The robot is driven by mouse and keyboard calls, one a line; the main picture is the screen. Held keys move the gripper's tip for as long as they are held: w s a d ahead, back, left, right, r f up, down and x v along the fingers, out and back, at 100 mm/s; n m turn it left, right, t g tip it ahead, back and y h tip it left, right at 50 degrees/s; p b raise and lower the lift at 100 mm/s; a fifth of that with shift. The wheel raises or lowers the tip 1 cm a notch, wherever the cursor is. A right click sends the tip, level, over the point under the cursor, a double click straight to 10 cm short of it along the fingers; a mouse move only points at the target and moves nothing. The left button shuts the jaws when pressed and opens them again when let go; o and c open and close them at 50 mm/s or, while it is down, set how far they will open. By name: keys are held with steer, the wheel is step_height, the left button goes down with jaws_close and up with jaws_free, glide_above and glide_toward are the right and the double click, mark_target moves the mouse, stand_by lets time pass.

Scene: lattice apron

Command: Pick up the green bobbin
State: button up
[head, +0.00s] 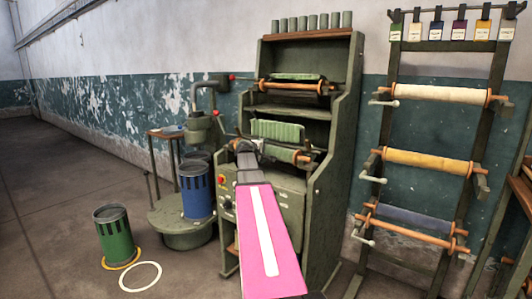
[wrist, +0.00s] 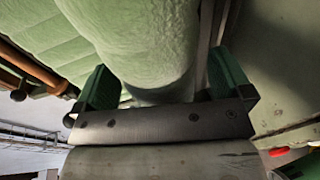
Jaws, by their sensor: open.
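In the wrist view, a pale green, fuzzy cylinder, which looks like the green bobbin (wrist: 140,35), lies between the two green-padded fingers of my gripper (wrist: 160,68). A finger stands on each side of it, and its near end is close to the palm. I cannot tell whether either finger touches it. My gripper is open. In the head view, my gripper (head: 246,148) is small and dark at the front of the grey-green machine (head: 338,130), beside a ribbed green sheet (head: 278,131). My pink arm partly hides the machine there, and I cannot pick out the bobbin clearly.
Grey-green cylinders (head: 312,21) line the machine's top. A green can (head: 114,236) and a blue can (head: 195,190) stand to the left. A rack (head: 435,95) with cream, yellow and blue rolls stands at right. The floor at far left is clear.

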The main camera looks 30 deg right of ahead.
steer(key=shift+w+d+f, duration=0.15)
steer(key=shift+w+d, duration=0.15)
steer(key=shift+d, duration=0.15)
steer(key=c, duration=1.3)
steer(key=shift+a, duration=0.1)
